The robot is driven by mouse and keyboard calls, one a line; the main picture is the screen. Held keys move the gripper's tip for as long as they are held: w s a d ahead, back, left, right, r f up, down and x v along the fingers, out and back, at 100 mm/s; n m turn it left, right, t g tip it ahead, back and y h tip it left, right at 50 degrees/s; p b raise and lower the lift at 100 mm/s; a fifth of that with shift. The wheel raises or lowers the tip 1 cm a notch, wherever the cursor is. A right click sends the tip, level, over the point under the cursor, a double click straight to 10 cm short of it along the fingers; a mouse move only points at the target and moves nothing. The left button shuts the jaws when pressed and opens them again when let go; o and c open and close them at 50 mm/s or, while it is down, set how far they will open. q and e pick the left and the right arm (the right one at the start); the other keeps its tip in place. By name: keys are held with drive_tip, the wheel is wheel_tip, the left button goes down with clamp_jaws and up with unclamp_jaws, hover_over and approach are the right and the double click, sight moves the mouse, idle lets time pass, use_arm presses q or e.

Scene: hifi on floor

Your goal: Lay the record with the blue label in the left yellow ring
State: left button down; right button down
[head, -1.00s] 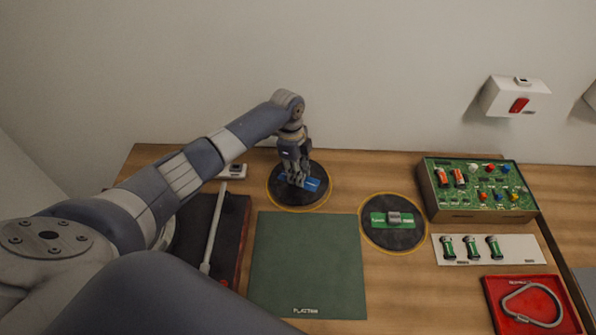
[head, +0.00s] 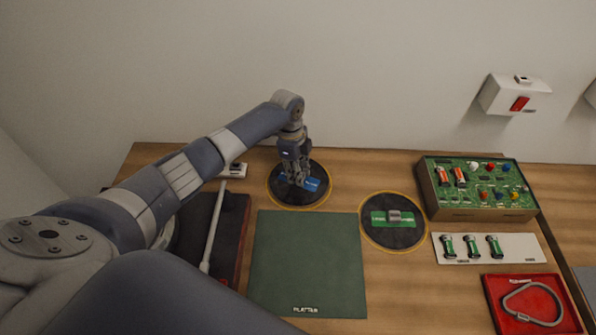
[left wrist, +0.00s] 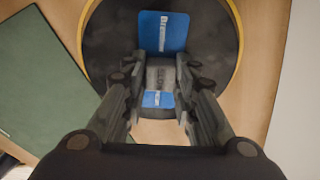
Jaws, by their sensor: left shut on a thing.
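The record with the blue label (head: 312,185) is a black disc lying inside the left yellow ring (head: 272,199) at the back of the table. It also shows in the left wrist view (left wrist: 163,32), with the yellow ring (left wrist: 239,20) around it. My left gripper (head: 297,182) points down over the record's middle. In the left wrist view my left gripper (left wrist: 160,85) has its fingers on both sides of the grey grip block at the label's centre, shut on it. The record looks flat; whether it touches the table cannot be told. My right gripper is not in view.
A green platter mat (head: 308,265) lies in front. A green-labelled record (head: 393,233) lies in the right ring. A circuit box (head: 475,190), a white strip with green cylinders (head: 490,249) and a red tray (head: 555,321) are at right. A dark deck with a tonearm (head: 214,235) is left.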

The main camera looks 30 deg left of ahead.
use_arm(q)
drive_tip(key=shift+f, duration=0.4)
idle(0.3)
drive_tip(key=c, duration=1.2)
unclamp_jaws()
wheel_tip(320, 180, up, 18)
drive_tip(key=a+p, duration=0.1)
drive_tip(key=p, duration=0.5)
drive_tip(key=shift+a, duration=0.25)
drive_tip(key=shift+f, duration=0.1)
